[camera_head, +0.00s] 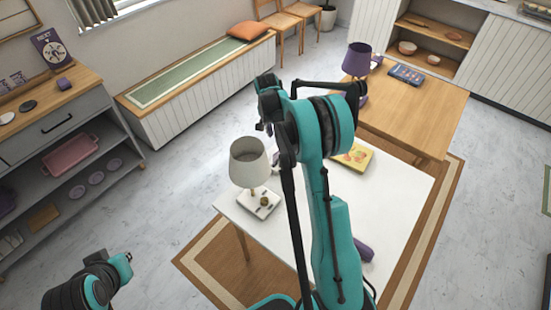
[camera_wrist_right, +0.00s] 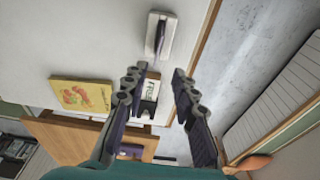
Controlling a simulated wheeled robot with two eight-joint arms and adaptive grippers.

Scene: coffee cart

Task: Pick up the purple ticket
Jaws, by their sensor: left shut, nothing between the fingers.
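Small upright purple cards (camera_head: 17,78) stand on the grey cabinet (camera_head: 55,110) at the left in the head view, with a dark purple dial sign (camera_head: 50,47) behind them. I cannot tell which piece is the purple ticket. My left gripper (camera_head: 126,259) is low at the left edge, away from the cabinet, shut and empty. My right gripper (camera_wrist_right: 157,78) is open in the right wrist view, its fingers over the edge of the white table (camera_wrist_right: 65,40). A small dark-and-white labelled thing (camera_wrist_right: 150,90) shows between the fingers, not visibly gripped.
A beige-shaded lamp (camera_head: 248,160) and a white tray (camera_head: 262,207) stand on the white table, with a yellow book (camera_head: 353,157). A purple roll-like object (camera_head: 363,249) lies near its front. A wooden table (camera_head: 415,110) stands behind. The floor between cabinet and table is clear.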

